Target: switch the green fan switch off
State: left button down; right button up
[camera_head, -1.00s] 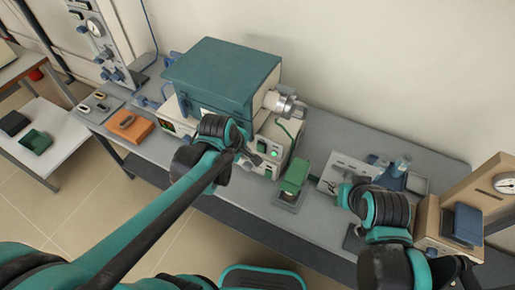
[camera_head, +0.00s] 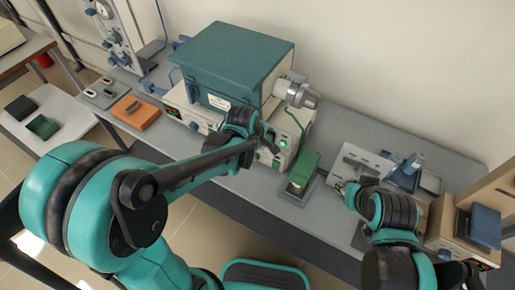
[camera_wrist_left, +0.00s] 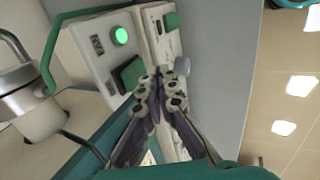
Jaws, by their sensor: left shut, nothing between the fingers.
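A control box with a lit green round lamp (camera_head: 283,144) stands at the right front of the teal furnace. The lamp also shows in the left wrist view (camera_wrist_left: 120,36), with a dark green rocker switch (camera_wrist_left: 129,73) below it. Another green rocker (camera_wrist_left: 171,21) is on the adjoining panel. In the head view the left gripper (camera_head: 268,142) partly covers the panel. My right gripper (camera_head: 343,190) is small and its fingers are unclear.
The teal furnace (camera_head: 230,62) stands behind the left gripper, with a metal cylinder (camera_head: 298,94) on its right. A green block (camera_head: 304,170) sits on a small tray right of the panel. An orange block (camera_head: 136,112) lies left. Bare bench (camera_head: 325,125) lies behind the green block.

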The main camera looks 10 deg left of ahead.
aim_at(269, 137)
pick_arm(q)
jog(key=shift+w+d+r, duration=0.15)
jog(key=shift+w+d, duration=0.05)
jog(key=shift+w, duration=0.35)
jog(key=shift+w+d+r, duration=0.1)
jog(key=shift+w+d, duration=0.1)
jog(key=shift+w, duration=0.3)
jog(key=shift+w+d+r+g, duration=0.15)
jog(key=shift+w+r+g, duration=0.15)
jog(key=shift+w, duration=0.1)
jog(key=shift+w+f+y, duration=0.15)
jog(key=shift+f+y, duration=0.05)
jog(key=shift+y, duration=0.1)
jog(key=shift+r, duration=0.1)
jog(key=shift+r+p, duration=0.1)
jog(key=shift+p, duration=0.25)
jog(key=shift+r+p, duration=0.5)
jog(key=shift+r, duration=0.15)
